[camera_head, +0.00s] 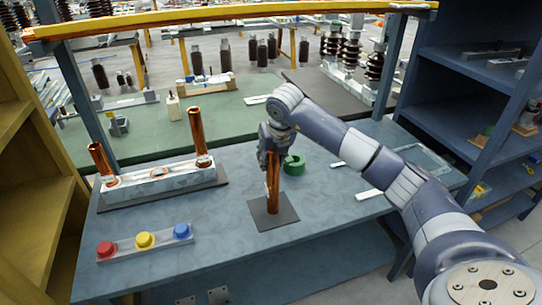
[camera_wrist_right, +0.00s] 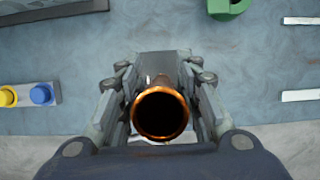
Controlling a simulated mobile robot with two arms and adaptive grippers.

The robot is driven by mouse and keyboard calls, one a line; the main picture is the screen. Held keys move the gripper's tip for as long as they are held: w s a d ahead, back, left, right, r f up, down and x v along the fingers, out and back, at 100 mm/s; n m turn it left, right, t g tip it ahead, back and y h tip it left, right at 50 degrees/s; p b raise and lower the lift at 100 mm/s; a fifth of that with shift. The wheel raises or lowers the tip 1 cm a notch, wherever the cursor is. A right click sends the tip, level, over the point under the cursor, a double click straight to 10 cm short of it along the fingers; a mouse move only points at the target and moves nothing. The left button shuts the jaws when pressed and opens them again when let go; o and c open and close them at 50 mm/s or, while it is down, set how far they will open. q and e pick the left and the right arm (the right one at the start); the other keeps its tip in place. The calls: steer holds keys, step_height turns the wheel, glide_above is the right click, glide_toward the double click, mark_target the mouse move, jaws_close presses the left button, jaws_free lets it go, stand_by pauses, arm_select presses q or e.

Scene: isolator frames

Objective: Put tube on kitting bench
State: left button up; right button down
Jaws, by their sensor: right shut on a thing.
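A copper-coloured tube (camera_head: 273,185) stands upright at the middle of the blue-grey bench (camera_head: 230,245). Its lower end is over a dark square mat (camera_head: 262,220); it appears to meet the mat, but I cannot be sure of contact. My right gripper (camera_head: 270,158) is shut around the upper part of this tube from above. In the right wrist view, the tube's round open end (camera_wrist_right: 160,114) shows between the two fingers. My left gripper is in neither view.
A pale fixture (camera_head: 160,180) holding two upright copper tubes stands at the left. In front are red, yellow and blue buttons (camera_head: 145,241). A green ring-shaped part (camera_head: 294,165) lies just behind the held tube. Pale strips lie at the right. The front middle is clear.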

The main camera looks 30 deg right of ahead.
steer(key=c, duration=1.2)
jaws_free()
steer(key=shift+o, duration=0.2)
steer(key=shift+s, duration=0.1)
steer(key=b+v, duration=0.2)
steer(key=v, duration=1)
steer(key=shift+b, duration=0.3)
